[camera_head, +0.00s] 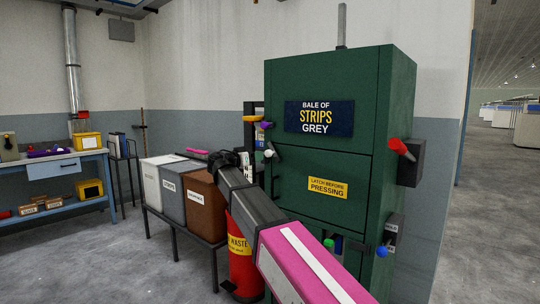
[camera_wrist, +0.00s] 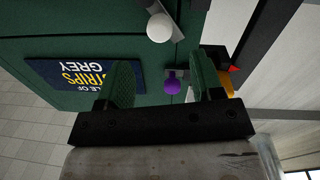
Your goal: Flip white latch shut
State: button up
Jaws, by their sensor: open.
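The green press cabinet (camera_head: 325,150) stands at centre right in the head view. The white latch (camera_head: 269,153) sits at its left front edge, a white knob on a short metal lever. In the wrist view, which is upside down, the white knob (camera_wrist: 159,27) is at the top, its lever slanting beside the door edge. A purple knob (camera_wrist: 171,86) shows between the fingers there. My gripper (camera_wrist: 163,80) is open, with green fingers apart and nothing held. The white knob lies beyond the fingertips, apart from them. My gripper is hard to make out in the head view.
The purple knob (camera_head: 266,125) is just above the white one. Red (camera_head: 402,149), green (camera_head: 328,244) and blue (camera_head: 381,251) handles are also on the press. Bins (camera_head: 171,188) and a red waste drum (camera_head: 243,262) stand left.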

aim_at(267, 154)
jog(key=x, duration=0.9)
